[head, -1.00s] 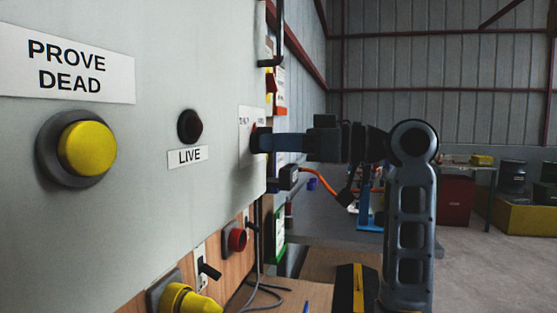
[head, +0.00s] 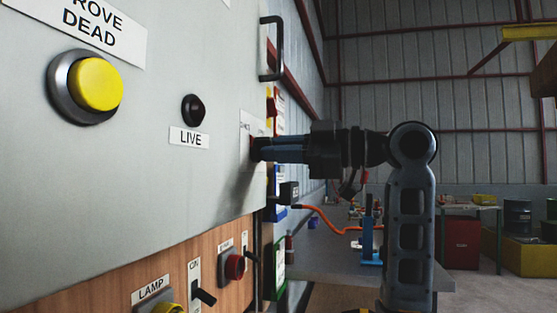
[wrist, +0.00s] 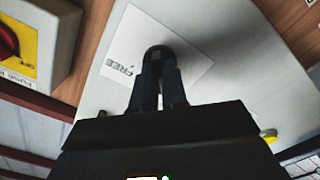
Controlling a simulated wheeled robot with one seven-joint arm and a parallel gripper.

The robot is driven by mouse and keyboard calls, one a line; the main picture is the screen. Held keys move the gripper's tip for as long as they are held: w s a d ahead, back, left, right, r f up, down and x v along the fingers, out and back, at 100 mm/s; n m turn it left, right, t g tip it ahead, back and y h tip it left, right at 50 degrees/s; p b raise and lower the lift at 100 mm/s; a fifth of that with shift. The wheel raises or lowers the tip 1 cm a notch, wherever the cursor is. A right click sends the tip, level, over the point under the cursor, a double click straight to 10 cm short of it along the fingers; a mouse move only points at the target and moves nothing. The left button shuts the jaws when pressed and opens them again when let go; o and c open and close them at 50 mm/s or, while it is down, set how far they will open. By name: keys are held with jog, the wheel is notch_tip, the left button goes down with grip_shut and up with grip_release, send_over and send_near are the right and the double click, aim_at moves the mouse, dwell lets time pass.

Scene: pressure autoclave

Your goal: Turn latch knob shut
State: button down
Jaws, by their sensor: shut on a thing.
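The latch knob (wrist: 158,51) shows in the wrist view as a dark rounded shape between my fingertips, over a white label plate (wrist: 190,42). The word FREE is readable on the plate. In the head view, only a thin reddish edge of the knob shows at the panel's right side; my fingers hide the rest. My gripper (head: 259,149) reaches leftward to the grey panel (head: 130,180) and is shut on the knob. Its two fingers also show in the wrist view (wrist: 158,72). The knob's exact angle is hard to tell.
A black bar handle (head: 280,48) stands out from the panel above my gripper. A yellow button (head: 96,84) and a dark LIVE lamp (head: 193,110) sit left. A red button (head: 235,266) and toggle switch (head: 204,297) lie below. An orange cable (head: 318,218) hangs behind.

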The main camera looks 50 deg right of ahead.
jog(key=shift+n, duration=0.3)
jog(key=c, duration=1.2)
grip_release()
jog(key=shift+o, duration=0.2)
jog(key=shift+s, duration=0.1)
jog(key=v, duration=0.7)
jog(key=shift+s+d, duration=0.15)
jog(key=shift+s, duration=0.1)
